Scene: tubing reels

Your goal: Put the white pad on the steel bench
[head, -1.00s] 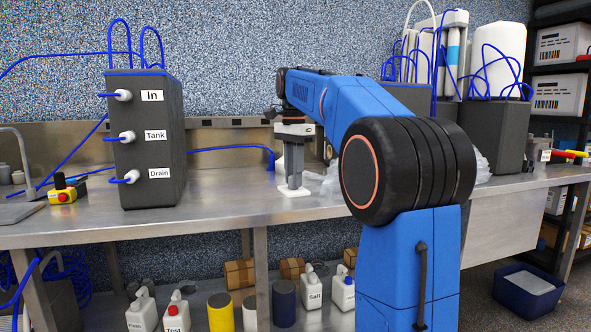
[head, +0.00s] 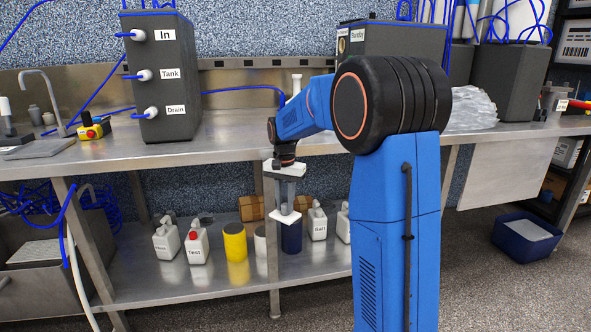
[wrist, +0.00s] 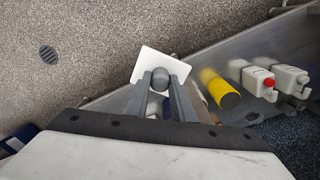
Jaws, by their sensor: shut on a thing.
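The white pad (head: 285,220) is a thin square plate held below my gripper (head: 286,205), in front of the bench's front edge and lower than its top. In the wrist view the pad (wrist: 150,64) shows past the fingertips, with a dark grey round knob between the fingers of my gripper (wrist: 161,80). The jaws are shut on the knob.
On the bench stand a dark box labelled In, Tank and Drain (head: 160,85), a tap, a yellow emergency-stop box (head: 93,130) and clear plastic bags (head: 470,110). Bottles and a yellow cylinder (head: 235,242) stand on the lower shelf (head: 135,285).

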